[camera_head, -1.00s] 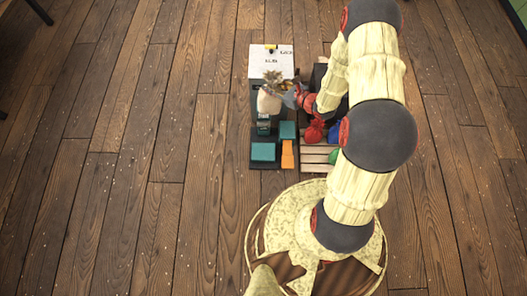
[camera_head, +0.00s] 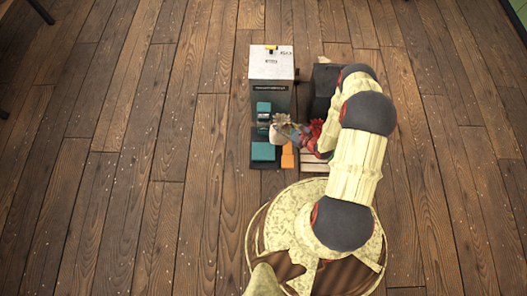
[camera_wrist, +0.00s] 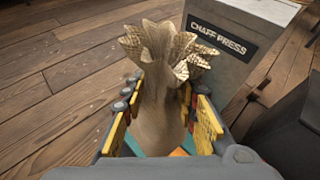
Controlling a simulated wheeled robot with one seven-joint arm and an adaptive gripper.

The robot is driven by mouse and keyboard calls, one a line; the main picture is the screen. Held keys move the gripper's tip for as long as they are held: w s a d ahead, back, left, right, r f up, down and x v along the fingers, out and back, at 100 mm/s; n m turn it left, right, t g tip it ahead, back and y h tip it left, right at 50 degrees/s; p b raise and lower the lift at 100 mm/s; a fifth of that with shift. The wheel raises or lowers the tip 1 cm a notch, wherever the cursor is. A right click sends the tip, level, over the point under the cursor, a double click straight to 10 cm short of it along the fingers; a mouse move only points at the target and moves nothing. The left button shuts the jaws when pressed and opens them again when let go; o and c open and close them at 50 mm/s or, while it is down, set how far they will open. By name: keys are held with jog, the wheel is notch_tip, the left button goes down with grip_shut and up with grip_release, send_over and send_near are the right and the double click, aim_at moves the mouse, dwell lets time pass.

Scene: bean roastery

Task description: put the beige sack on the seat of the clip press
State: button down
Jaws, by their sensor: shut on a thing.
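The beige sack (camera_head: 277,136) with a gathered, frilled top is held upright between the fingers of my gripper (camera_head: 292,136). In the wrist view the sack (camera_wrist: 158,105) fills the middle, with my gripper's yellow-sided fingers (camera_wrist: 160,118) shut on its two sides. The sack is above the dark base carrying teal blocks (camera_head: 263,151) and an orange piece (camera_head: 287,158). Teal and orange also show below the sack in the wrist view. I cannot read any clip press label, and its seat cannot be made out. The sack hides part of the base.
A grey cabinet (camera_head: 271,68) stands behind; its label reads "CHAFF PRESS" in the wrist view (camera_wrist: 222,41). A dark box (camera_head: 322,88) is right of it. A red sack (camera_head: 317,127) and a slatted pallet (camera_head: 314,162) are partly behind my arm.

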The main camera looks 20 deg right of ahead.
jog(key=s+a+f, duration=0.2)
jog(key=s+f, duration=0.6)
jog(key=f, duration=0.3)
jog(key=w+a+f+b, duration=0.2)
jog(key=w+f+b, duration=0.1)
jog(key=w+f, duration=0.3)
jog(key=w+a+f+b, duration=0.3)
jog(key=w+f+b, duration=0.1)
jog(key=w+f, duration=0.2)
jog(key=shift+w+a+f, duration=0.25)
jog(key=shift+w+f, duration=0.05)
jog(key=shift+w, duration=0.2)
jog(key=c, duration=1.4)
grip_release()
jog(key=shift+s+f, duration=0.1)
jog(key=shift+s, duration=0.05)
